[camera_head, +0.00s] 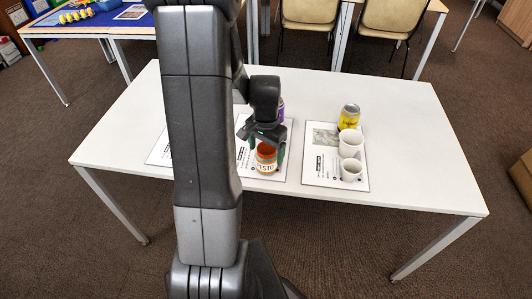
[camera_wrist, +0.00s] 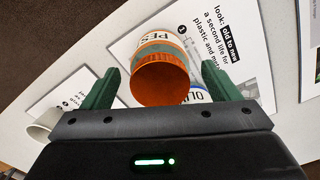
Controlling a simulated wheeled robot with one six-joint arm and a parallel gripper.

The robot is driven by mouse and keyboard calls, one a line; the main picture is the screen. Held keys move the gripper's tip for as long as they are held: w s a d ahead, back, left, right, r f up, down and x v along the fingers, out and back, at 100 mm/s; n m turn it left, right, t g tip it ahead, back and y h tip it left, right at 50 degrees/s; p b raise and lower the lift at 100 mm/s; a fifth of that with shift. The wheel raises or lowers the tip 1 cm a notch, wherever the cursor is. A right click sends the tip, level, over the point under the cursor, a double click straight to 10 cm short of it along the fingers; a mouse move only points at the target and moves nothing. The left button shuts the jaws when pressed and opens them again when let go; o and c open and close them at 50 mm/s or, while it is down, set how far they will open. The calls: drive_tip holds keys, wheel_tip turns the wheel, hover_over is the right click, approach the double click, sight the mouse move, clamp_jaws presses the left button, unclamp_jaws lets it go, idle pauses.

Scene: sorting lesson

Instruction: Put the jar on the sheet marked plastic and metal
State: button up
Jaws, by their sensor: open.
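The jar (camera_head: 266,158) has an orange lid and a white and orange label. It appears to stand on the middle sheet (camera_head: 245,165). In the wrist view the jar (camera_wrist: 162,78) is between my fingers, with room on both sides. The sheet under it (camera_wrist: 235,45) reads "plastic and met", the rest cut off. My gripper (camera_head: 263,147) is open around the jar; its green fingers also show in the wrist view (camera_wrist: 160,72). The jar's base is partly hidden in the wrist view.
A purple can (camera_head: 281,108) stands behind my gripper, mostly hidden. The right sheet (camera_head: 318,172) holds two white cups (camera_head: 350,155) and a yellow can (camera_head: 349,116). A left sheet (camera_head: 160,153) is partly behind my arm. The white table (camera_head: 410,150) is clear at right.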

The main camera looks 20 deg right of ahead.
wheel_tip(320, 180, up, 10)
drive_tip(key=shift+p, duration=0.35)
